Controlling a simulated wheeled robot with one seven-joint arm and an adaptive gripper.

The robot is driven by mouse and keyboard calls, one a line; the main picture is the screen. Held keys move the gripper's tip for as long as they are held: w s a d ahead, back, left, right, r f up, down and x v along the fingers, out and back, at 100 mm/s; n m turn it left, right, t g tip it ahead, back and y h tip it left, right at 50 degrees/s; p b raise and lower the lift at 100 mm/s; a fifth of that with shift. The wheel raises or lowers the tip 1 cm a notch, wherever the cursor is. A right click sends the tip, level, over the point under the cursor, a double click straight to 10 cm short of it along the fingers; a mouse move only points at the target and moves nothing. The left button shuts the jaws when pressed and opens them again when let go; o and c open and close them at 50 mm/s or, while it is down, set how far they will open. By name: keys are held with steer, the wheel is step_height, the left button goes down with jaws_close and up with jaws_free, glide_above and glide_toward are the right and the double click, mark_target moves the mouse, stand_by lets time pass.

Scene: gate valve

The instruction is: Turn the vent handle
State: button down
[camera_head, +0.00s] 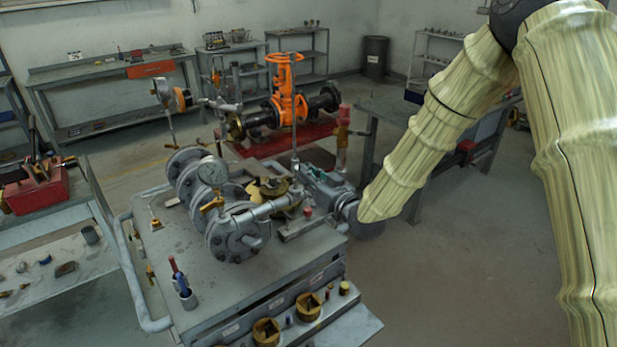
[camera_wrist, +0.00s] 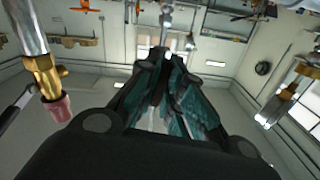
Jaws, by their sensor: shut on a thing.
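My gripper (camera_head: 303,174) reaches in from the right over the bench assembly, its teal-padded fingers beside a thin upright metal rod (camera_head: 295,135). In the wrist view the fingers of my gripper (camera_wrist: 167,62) are drawn together. They are shut on a small part at the tips, which appears to be the vent handle; the fingers hide most of it, so its angle cannot be told. A bright metal rod (camera_wrist: 167,18) rises just beyond the fingertips. A brass fitting with a red end (camera_wrist: 45,75) hangs to the left in the wrist view, apart from the fingers.
Flanged pipework with a pressure gauge (camera_head: 212,171) crowds the grey bench (camera_head: 190,262) left of my gripper. An orange gate valve (camera_head: 288,92) stands behind on a red stand. A side table with a red toolbox (camera_head: 37,190) is at left. Floor at front right is clear.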

steer(key=m+b, duration=0.2)
steer(key=m, duration=0.2)
steer(key=shift+d+f+b, duration=0.1)
steer(key=shift+b, duration=0.25)
steer(key=m+b, duration=0.3)
steer(key=m, duration=0.1)
steer(key=shift+f+m, duration=0.1)
steer(key=shift+m, duration=0.3)
steer(key=m+b, duration=0.2)
steer(key=m, duration=0.1)
steer(key=shift+m+b, duration=0.3)
steer(key=shift+r+m+b, duration=0.2)
steer(key=shift+m+b, duration=1.2)
steer(key=shift+m, duration=0.4)
steer(key=c, duration=1.5)
jaws_free()
steer(key=shift+c, duration=0.2)
